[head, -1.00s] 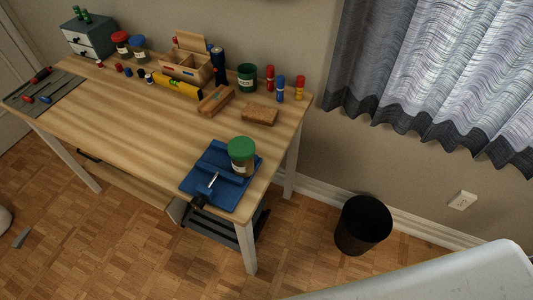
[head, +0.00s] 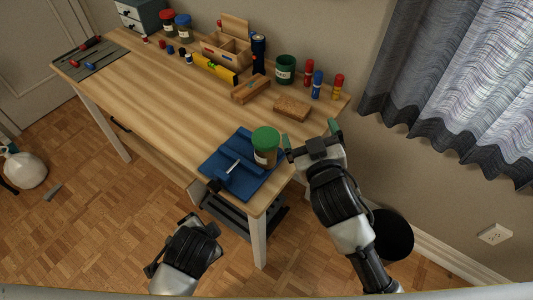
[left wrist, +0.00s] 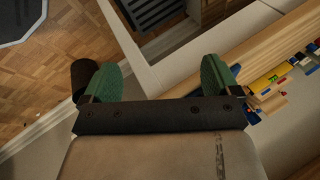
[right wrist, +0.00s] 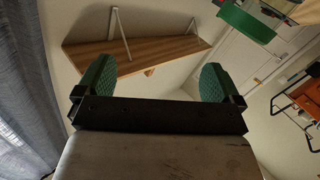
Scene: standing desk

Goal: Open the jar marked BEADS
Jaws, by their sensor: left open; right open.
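A jar with a green lid (head: 265,135) and tan contents stands upright on a blue vise-like fixture (head: 221,161) at the desk's near right corner. Its label is too small to read. My right gripper (head: 311,135) is open and empty just right of the jar, with a small gap.
Jars with a red lid (head: 167,15) and a blue lid (head: 183,20) stand at the back left. A wooden organizer (head: 226,48), green cup (head: 286,69) and wooden block (head: 291,108) lie along the back. The desk's middle (head: 165,95) is clear. A black bin (head: 398,235) stands right.

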